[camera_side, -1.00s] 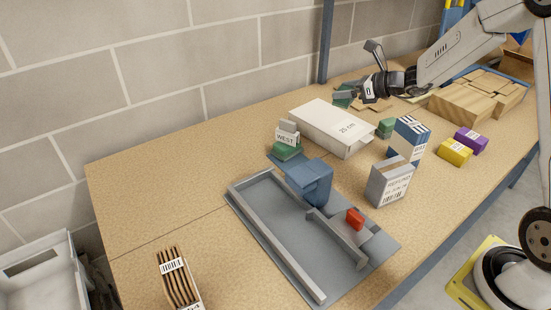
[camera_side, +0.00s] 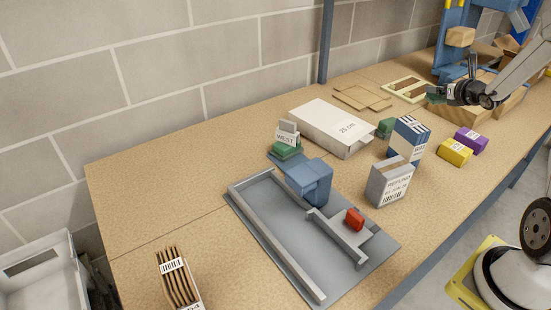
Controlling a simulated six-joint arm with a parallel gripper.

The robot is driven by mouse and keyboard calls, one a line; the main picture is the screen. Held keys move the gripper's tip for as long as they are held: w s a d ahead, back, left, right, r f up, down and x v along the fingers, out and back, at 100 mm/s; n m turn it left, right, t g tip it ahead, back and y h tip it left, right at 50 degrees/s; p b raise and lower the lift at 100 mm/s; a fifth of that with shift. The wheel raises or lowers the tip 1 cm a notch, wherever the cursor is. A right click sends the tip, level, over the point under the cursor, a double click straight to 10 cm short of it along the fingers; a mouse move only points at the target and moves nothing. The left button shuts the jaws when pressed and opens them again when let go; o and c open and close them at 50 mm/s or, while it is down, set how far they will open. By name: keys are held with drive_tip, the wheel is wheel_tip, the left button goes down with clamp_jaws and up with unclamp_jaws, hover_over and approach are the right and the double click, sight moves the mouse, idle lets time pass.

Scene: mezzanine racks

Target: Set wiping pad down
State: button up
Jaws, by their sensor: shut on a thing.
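No loose pad shows clearly on the bench.
Flat tan pieces (camera_side: 362,97) and a pale frame (camera_side: 408,90) lie left of my gripper. A white box (camera_side: 322,122), blue-white carton (camera_side: 412,132) and grey tray (camera_side: 275,235) stand nearer.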

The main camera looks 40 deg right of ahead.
sight(441, 103)
drive_tip(key=shift+a+f, duration=0.1)
drive_tip(key=shift+f, duration=2.05)
drive_tip(key=shift+w, duration=0.1)
drive_tip(key=w+d+f, duration=0.2)
drive_tip(key=w, duration=0.1)
drive_tip(key=w+d+f, duration=0.5)
drive_tip(key=w+f, duration=0.1)
drive_tip(key=w, duration=0.1)
drive_tip(key=shift+d+f, duration=0.2)
drive_tip(key=shift+d, duration=0.1)
drive_tip(key=shift+w+d+f, duration=0.25)
drive_tip(key=shift+w+f, duration=0.15)
drive_tip(key=shift+f, duration=0.05)
drive_tip(key=shift+w+d+f, duration=0.15)
drive_tip(key=shift+w+f, duration=0.05)
drive_tip(key=shift+f, duration=1.65)
